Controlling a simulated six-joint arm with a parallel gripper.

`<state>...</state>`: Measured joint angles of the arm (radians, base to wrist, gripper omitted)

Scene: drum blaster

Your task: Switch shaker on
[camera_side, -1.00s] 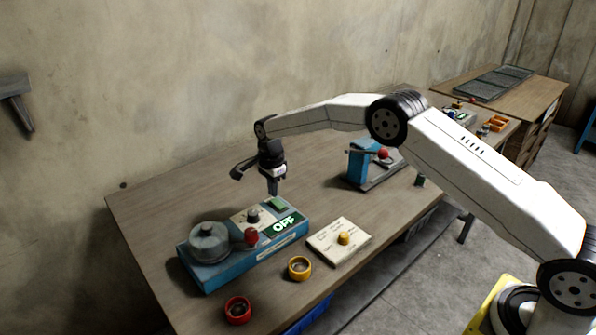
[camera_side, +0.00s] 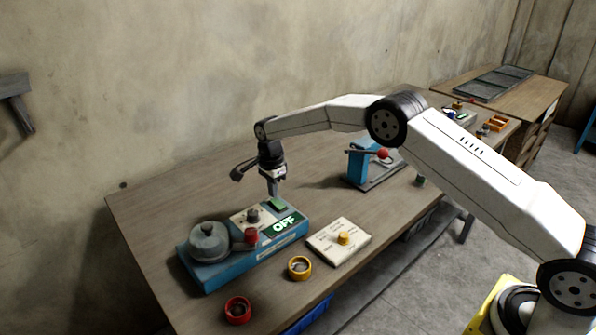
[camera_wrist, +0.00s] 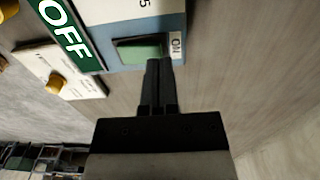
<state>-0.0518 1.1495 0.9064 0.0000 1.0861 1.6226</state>
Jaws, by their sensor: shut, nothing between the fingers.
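The shaker (camera_side: 215,268) is a blue box on the table with a round grey pot, a red knob and a dark dial on top. Its green sign (camera_side: 285,223) reads OFF, and the sign also shows in the wrist view (camera_wrist: 64,36). A green switch (camera_side: 278,204) sits at its far right end; in the wrist view the switch (camera_wrist: 140,50) lies beside a small ON label (camera_wrist: 175,46). My gripper (camera_side: 274,193) is shut and empty, pointing down just above the switch. In the wrist view its fingertips (camera_wrist: 159,64) overlap the switch's edge near the ON label; I cannot tell whether they touch.
A cream panel with a yellow knob (camera_side: 343,238) lies right of the shaker. A yellow ring (camera_side: 299,268) and a red ring (camera_side: 238,310) lie in front. A blue lever device (camera_side: 362,162) stands behind to the right. The table's left part (camera_side: 150,208) is clear.

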